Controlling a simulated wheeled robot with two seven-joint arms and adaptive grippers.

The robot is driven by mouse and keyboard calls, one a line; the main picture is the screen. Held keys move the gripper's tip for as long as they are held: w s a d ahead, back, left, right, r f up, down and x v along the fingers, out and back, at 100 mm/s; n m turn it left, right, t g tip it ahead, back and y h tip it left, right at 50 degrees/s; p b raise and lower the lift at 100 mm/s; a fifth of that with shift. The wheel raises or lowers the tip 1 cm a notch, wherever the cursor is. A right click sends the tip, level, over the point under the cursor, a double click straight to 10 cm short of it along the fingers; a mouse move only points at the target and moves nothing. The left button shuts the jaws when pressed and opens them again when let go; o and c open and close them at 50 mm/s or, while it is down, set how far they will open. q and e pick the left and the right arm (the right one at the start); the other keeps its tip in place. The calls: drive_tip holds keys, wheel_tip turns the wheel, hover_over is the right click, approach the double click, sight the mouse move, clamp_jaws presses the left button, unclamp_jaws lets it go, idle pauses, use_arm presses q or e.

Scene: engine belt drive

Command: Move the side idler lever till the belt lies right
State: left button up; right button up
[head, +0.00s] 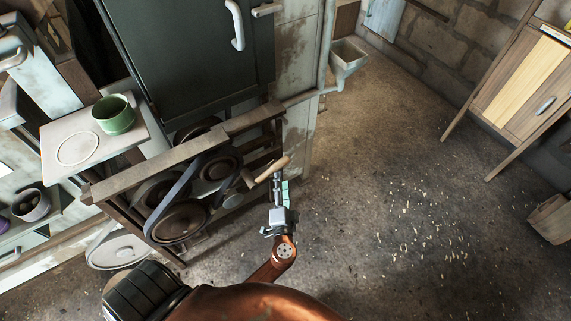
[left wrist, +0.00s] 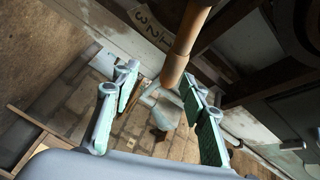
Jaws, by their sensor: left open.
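The side idler lever's wooden handle (head: 272,168) sticks out from the right of the belt drive. A dark belt (head: 178,187) runs around several dark pulleys, including a large one (head: 180,222) low at the front. I cannot tell exactly how the belt sits on each pulley. My left gripper (head: 279,180) is open just beside the handle's outer end. In the left wrist view the handle (left wrist: 184,45) comes down from the top, its rounded end lying between the green-padded fingers of the left gripper (left wrist: 160,80). Contact is not clear. My right gripper is not in view.
A worn beam (head: 185,155) crosses above the pulleys. A dark green cabinet (head: 190,55) stands behind them. A white shelf (head: 95,135) with a green cup (head: 114,114) is at left. The floor (head: 400,190) at right is open, with scattered pale bits.

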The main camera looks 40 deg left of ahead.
sight(282, 167)
use_arm(q)
drive_tip(key=shift+w+a+r+t, duration=0.15)
drive_tip(key=shift+w+r, duration=0.05)
drive_tip(key=shift+r, duration=0.35)
drive_tip(key=shift+w+a+r+t, duration=0.1)
drive_tip(key=shift+w+r+t, duration=0.05)
drive_tip(key=shift+r, duration=0.35)
drive_tip(key=x, duration=0.7)
drive_tip(key=shift+s+b, duration=0.1)
drive_tip(key=shift+b, duration=0.2)
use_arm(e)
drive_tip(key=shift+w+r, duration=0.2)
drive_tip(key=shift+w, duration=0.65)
use_arm(q)
clamp_jaws()
